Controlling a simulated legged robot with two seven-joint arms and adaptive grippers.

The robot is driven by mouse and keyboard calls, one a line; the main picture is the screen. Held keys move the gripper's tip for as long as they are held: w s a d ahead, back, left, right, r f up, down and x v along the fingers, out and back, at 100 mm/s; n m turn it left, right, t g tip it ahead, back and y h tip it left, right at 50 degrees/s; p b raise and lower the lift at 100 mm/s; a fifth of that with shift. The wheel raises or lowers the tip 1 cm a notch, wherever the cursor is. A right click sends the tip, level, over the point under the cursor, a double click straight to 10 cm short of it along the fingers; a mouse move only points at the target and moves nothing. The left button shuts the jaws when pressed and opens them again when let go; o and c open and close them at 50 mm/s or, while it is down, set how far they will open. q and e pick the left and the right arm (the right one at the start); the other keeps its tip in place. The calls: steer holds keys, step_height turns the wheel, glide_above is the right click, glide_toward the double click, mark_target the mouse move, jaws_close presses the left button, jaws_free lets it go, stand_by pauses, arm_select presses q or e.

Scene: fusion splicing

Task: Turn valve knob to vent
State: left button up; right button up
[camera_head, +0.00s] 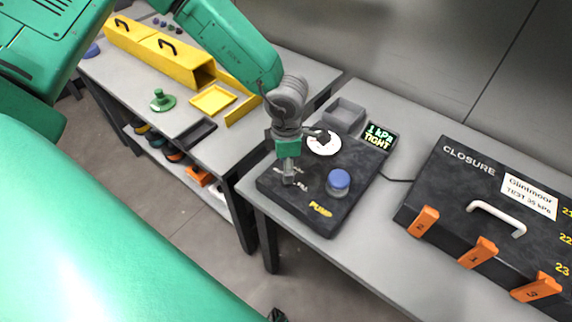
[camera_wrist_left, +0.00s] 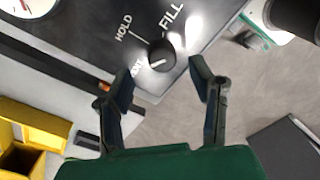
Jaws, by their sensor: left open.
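The black pump box (camera_head: 325,222) sits on the grey table, with a round white gauge, a blue button (camera_head: 338,181) and a yellow PUMP label. The valve knob (camera_wrist_left: 161,53) is black and round with a white mark, near the box edge in the left wrist view. HOLD and FILL labels lie around it; a third label is partly hidden by a finger. In the head view the knob is hidden by my left gripper (camera_head: 289,178), which points down over the box. In the wrist view its fingers (camera_wrist_left: 163,80) are spread either side of the knob, apparently not touching it.
A small display (camera_head: 380,136) reads 1 kPa TIGHT. A black CLOSURE case (camera_head: 440,180) with orange latches stands at right. A grey bin (camera_head: 345,112) is behind the box. Yellow trays (camera_head: 212,99) lie on the left table, across a gap.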

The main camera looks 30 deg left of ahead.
arm_select(q)
step_height(320, 180, up, 7)
steer(key=shift+a+r, duration=0.15)
steer(key=shift+a, duration=0.2)
steer(key=shift+d, duration=0.15)
steer(key=s+f+m, duration=0.1)
steer(key=f+m, duration=0.1)
steer(key=s+a+f+m+y, duration=0.1)
steer(key=s+f+m, duration=0.1)
steer(key=s+a+f+m+y, duration=0.1)
steer(key=f+m, duration=0.1)
steer(key=f, duration=0.1)
steer(key=shift+s+a+t, duration=0.15)
steer(key=shift+s+t, duration=0.05)
steer(key=shift+t, duration=0.2)
steer(key=s+f+m+g+h, duration=0.1)
steer(key=s+f+m, duration=0.3)
steer(key=s+m, duration=0.65)
steer(key=s+f+m+h, duration=0.1)
steer(key=s+f+m, duration=0.3)
steer(key=s+m, duration=0.65)
step_height(320, 180, down, 11)
steer(key=w+d+b, duration=0.1)
steer(key=w+b, duration=0.1)
steer(key=b, duration=0.9)
steer(key=shift+w+d+t+b, duration=0.3)
steer(key=shift+t+b, duration=0.05)
steer(key=shift+t, duration=0.05)
